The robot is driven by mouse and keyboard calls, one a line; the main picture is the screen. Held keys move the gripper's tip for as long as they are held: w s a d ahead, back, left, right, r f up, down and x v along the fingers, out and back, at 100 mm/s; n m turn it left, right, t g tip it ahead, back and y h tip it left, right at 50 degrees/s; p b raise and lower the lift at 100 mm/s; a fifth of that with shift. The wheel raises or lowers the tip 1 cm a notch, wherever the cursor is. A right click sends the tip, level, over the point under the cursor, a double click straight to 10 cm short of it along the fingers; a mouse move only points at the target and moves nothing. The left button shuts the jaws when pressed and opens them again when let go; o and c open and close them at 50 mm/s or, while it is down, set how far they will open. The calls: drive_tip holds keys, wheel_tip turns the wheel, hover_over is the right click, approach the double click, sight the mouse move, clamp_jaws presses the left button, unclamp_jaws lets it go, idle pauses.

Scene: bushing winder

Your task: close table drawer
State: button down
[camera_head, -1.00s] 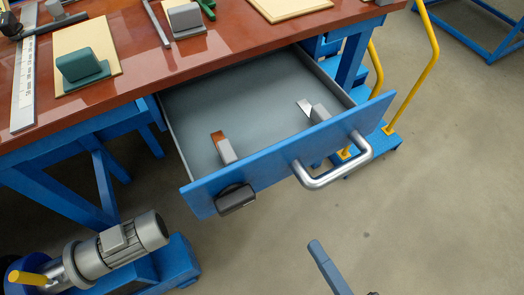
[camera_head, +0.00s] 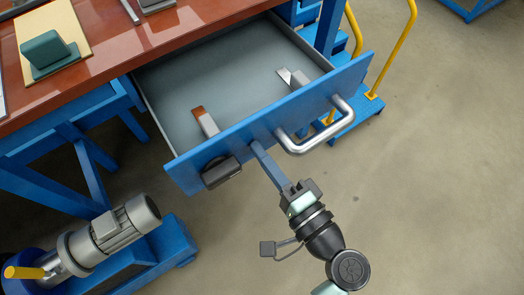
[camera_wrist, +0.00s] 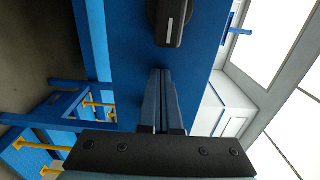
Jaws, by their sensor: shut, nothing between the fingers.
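The table drawer (camera_head: 225,85) is pulled out from under the red-brown tabletop, its grey interior open to view. Its blue front (camera_head: 325,93) carries a curved metal handle (camera_head: 318,143) on the right and a black latch-like piece (camera_head: 221,172) on the left. My gripper (camera_head: 256,146) is shut and empty. Its fingertips are at the drawer front, between handle and black piece; whether they touch it I cannot tell. In the wrist view, the shut fingers (camera_wrist: 160,75) point at the blue front (camera_wrist: 125,35), with the black piece (camera_wrist: 172,22) just beyond the tips.
The tabletop (camera_head: 110,60) holds a green block (camera_head: 47,53). A motor unit (camera_head: 110,232) stands lower left, a yellow-railed blue cart (camera_head: 350,122) at right. Floor at lower right is clear.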

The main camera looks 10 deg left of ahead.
drive_tip(key=shift+a, duration=0.1)
idle(0.3)
drive_tip(key=b, duration=0.3)
hover_over(206, 91)
